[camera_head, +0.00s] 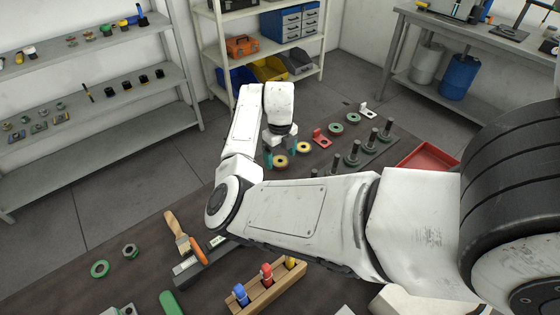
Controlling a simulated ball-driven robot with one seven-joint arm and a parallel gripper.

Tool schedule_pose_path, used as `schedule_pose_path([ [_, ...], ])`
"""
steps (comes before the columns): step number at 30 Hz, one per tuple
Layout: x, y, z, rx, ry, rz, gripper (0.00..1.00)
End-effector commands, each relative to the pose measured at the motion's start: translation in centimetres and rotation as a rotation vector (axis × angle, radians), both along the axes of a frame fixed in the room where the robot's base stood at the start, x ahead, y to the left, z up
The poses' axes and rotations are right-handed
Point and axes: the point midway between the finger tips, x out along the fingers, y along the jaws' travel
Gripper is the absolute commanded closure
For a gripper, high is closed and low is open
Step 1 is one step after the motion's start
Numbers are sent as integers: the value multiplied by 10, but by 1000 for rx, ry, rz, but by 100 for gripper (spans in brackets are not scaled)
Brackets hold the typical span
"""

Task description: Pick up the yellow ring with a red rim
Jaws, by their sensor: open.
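A yellow ring (281,162) lies on the dark table just below my gripper, and its rim colour is too small to tell clearly. A second yellow ring (304,148) lies just to the right of the gripper; its rim colour is also hard to make out. My gripper (280,156) points down with its fingers apart, close above the first ring. Nothing shows between the fingers. The fingers and my arm hide part of the table around them.
Right of the gripper are a red bracket (321,138), a green ring (336,128), a white bracket (367,110) and a rack of upright pegs (366,154). A red tray (432,156) lies farther right. A brush (177,232) and wooden block (266,292) sit nearer.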

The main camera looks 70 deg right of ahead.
Motion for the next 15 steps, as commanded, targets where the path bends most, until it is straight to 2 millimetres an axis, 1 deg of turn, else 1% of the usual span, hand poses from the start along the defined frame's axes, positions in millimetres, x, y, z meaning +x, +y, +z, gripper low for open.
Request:
schedule_pose_path([
  [1,0,0,-5,1,1,0,15],
  [4,0,0,-11,1,-1,-1,15],
  [11,0,0,-11,-1,-1,-1,16],
  [15,0,0,-11,-1,-1,-1,29],
])
